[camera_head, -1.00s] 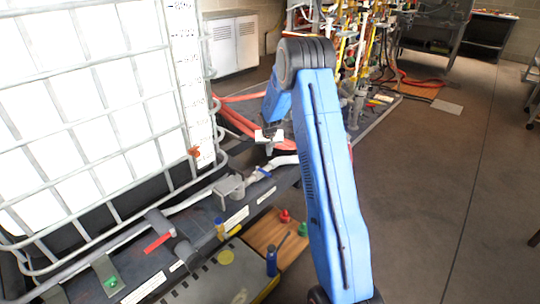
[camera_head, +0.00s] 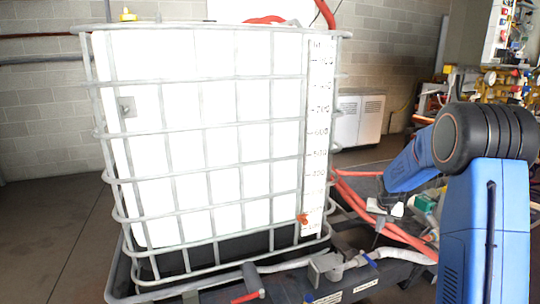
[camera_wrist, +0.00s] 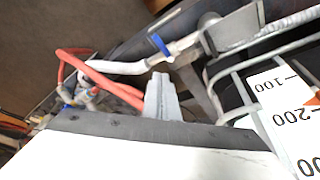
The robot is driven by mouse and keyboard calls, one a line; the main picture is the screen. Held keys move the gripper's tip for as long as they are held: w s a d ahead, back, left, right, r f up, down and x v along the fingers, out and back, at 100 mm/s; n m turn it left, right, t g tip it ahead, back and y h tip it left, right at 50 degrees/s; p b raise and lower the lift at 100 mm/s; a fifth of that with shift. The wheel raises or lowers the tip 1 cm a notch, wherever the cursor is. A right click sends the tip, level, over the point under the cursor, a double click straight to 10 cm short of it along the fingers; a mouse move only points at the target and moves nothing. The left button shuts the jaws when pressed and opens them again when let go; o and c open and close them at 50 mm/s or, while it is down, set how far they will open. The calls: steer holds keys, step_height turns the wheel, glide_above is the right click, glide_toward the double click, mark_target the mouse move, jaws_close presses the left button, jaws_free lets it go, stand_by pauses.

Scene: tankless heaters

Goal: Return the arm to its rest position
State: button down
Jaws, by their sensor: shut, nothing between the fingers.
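My blue arm (camera_head: 485,235) rises at the right of the head view, bends at a black joint and slopes down to the left. My gripper (camera_head: 378,222) is small at the end of the arm, in front of the red hoses and right of the caged white tank. In the wrist view the grey fingers of my gripper (camera_wrist: 161,90) are together with nothing between them. They point toward a white pipe and red hose, and I cannot tell how far apart they are from these.
The caged white tank (camera_head: 205,130) fills the middle of the head view. Red hoses (camera_head: 400,235) and a white pipe with a blue-handled valve (camera_wrist: 160,45) lie near my gripper. A light cabinet (camera_head: 360,120) stands behind. Open floor (camera_head: 50,230) shows at left.

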steer(key=s+a+r+n, duration=0.1)
steer(key=s+a+r, duration=0.4)
steer(key=s+r, duration=0.5)
steer(key=s+a+r+n, duration=0.1)
steer(key=s+a+r, duration=0.5)
steer(key=s, duration=0.7)
steer(key=s+a+n+y, duration=0.1)
steer(key=s+a, duration=0.2)
steer(key=s, duration=1.1)
steer(key=s+a+r+n+t, duration=0.1)
steer(key=s+a, duration=0.2)
steer(key=s, duration=1)
steer(key=shift+s+r+y, duration=0.15)
steer(key=shift+s+y, duration=0.2)
steer(key=shift+y, duration=0.05)
